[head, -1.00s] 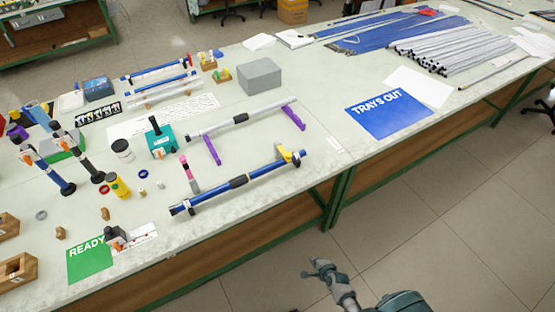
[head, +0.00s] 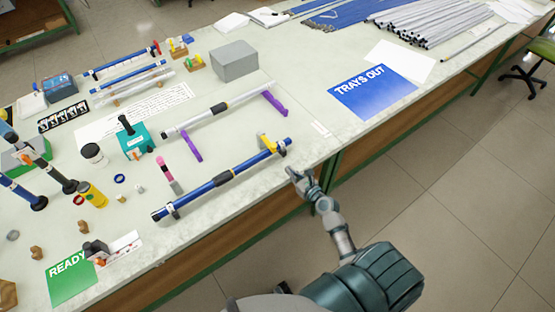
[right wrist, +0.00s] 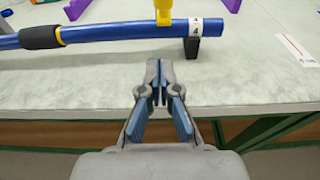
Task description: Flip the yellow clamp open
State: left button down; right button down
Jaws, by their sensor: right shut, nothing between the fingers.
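The yellow clamp (head: 265,143) sits at the right end of the blue rod (head: 240,168), near the table's front edge. In the right wrist view the clamp (right wrist: 163,12) rises above the rod (right wrist: 115,32), its top cut off by the frame. I cannot tell from this whether its lever is open. My right gripper (head: 291,173) is shut and empty at the table's front edge, just in front of the clamp and apart from it. In the right wrist view its fingertips (right wrist: 158,64) point toward the rod, a little below the clamp. My left gripper is not in view.
A black support (right wrist: 192,48) holds the rod's right end. Behind lies a grey rod (head: 215,110) on purple supports (head: 274,103). A blue "TRAYS OUT" mat (head: 372,92) lies to the right. The tabletop between the rod and the front edge is clear.

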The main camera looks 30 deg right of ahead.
aim_at(272, 154)
jog(key=x, duration=0.4)
jog(key=b+x, duration=0.1)
jog(key=x, duration=0.4)
jog(key=shift+d+f, duration=0.2)
jog(key=shift+d, duration=0.05)
jog(key=shift+w+a, duration=0.1)
jog(key=shift+w, duration=0.4)
